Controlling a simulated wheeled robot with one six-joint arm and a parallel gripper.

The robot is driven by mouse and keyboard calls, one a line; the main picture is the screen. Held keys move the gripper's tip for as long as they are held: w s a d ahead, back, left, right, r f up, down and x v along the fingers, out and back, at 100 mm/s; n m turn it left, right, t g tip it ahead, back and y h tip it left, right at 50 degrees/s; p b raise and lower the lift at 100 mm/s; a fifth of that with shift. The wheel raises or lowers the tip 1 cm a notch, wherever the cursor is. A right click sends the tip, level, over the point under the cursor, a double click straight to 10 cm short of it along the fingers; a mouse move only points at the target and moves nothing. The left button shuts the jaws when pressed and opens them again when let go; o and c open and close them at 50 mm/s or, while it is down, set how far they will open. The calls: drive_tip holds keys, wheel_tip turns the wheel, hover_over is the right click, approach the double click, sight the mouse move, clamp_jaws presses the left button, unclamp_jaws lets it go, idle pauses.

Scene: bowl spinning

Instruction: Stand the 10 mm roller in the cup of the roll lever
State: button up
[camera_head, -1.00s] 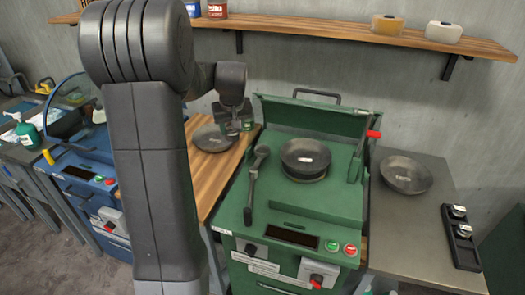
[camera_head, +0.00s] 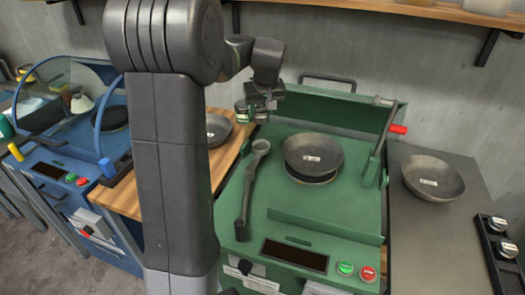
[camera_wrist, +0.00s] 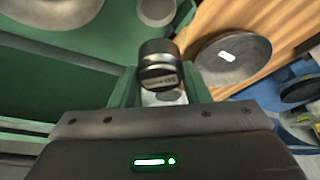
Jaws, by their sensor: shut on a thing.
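The roller (camera_wrist: 158,68) is a short dark metal cylinder with a lettered band, upright between my gripper's green fingers in the wrist view. My gripper (camera_head: 257,110) is shut on it, raised near the back left of the green machine. The roller is too small to make out in the head view. The roll lever (camera_head: 249,195) is a dark grey arm lying along the machine's left side. Its round cup (camera_head: 261,147) is at the far end, in front of and below my gripper. A grey round end, seemingly the cup, shows at the top of the wrist view (camera_wrist: 156,10), apart from the roller.
A dark bowl (camera_head: 313,151) sits on the green machine (camera_head: 310,215), right of the lever. Another bowl (camera_head: 218,129) is on the wooden counter (camera_head: 120,199), and a third (camera_head: 433,177) on the grey counter at right.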

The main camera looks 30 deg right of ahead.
drive_tip(key=shift+w+d+f, duration=0.15)
drive_tip(key=shift+f, duration=0.65)
wheel_tip(320, 180, down, 9)
drive_tip(key=shift+f, duration=0.1)
drive_tip(key=shift+f, duration=0.2)
drive_tip(key=o, duration=1.3)
drive_tip(key=shift+o, duration=0.2)
drive_tip(key=shift+r, duration=0.1)
drive_tip(key=shift+r+p, duration=0.2)
drive_tip(key=shift+p, duration=0.1)
drive_tip(key=v, duration=1.2)
drive_tip(key=shift+b, duration=0.45)
